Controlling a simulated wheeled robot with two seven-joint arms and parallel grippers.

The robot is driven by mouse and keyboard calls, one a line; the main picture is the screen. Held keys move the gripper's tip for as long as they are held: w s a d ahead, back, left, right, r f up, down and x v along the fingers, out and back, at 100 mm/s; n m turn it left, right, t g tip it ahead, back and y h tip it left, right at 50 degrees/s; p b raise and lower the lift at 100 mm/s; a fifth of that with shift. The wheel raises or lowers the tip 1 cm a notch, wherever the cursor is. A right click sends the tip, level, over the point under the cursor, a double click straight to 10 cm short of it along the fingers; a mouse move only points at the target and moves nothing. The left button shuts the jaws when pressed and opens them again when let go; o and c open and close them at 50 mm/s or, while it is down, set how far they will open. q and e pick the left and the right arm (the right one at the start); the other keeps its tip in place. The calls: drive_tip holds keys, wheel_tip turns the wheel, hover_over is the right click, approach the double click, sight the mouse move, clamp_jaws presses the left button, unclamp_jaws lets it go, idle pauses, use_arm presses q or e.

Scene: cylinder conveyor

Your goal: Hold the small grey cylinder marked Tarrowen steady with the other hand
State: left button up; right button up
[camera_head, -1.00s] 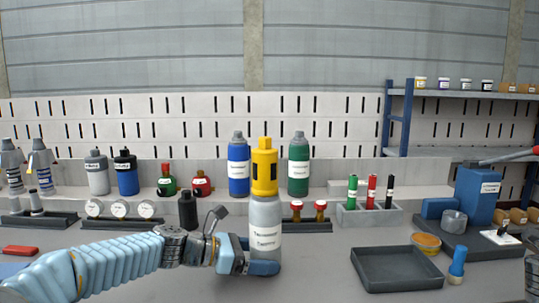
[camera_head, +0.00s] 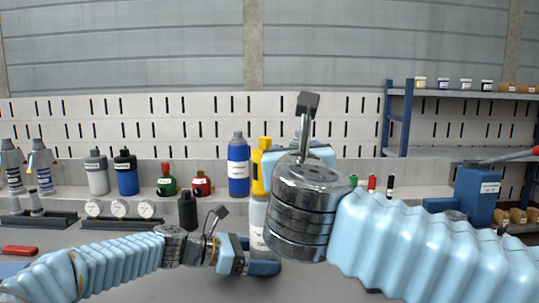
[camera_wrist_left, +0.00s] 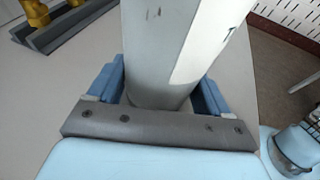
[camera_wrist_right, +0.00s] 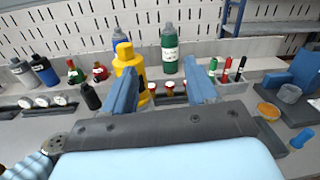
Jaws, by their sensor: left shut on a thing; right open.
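The grey cylinder (camera_head: 257,214) with a white label stands upright on the bench, partly hidden behind my right arm; its lettering is too small to read surely. In the left wrist view the cylinder (camera_wrist_left: 165,50) sits between both blue fingers. My right gripper (camera_wrist_right: 163,88) is open, its fingers spread.
A blue cylinder (camera_head: 238,168) and a green one (camera_wrist_right: 170,52) stand behind. A blue device (camera_head: 476,195) stands at right. My right arm hides the tray area in the head view.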

sight(266, 142)
drive_tip(key=s+a+y, duration=0.1)
drive_tip(key=a+y, duration=0.1)
drive_tip(key=a, duration=0.2)
drive_tip(key=w, duration=0.7)
drive_tip(key=w+a, duration=0.1)
drive_tip(key=w, duration=0.3)
drive_tip(key=shift+w, duration=0.2)
clamp_jaws()
drive_tip(key=shift+c, duration=0.4)
unclamp_jaws()
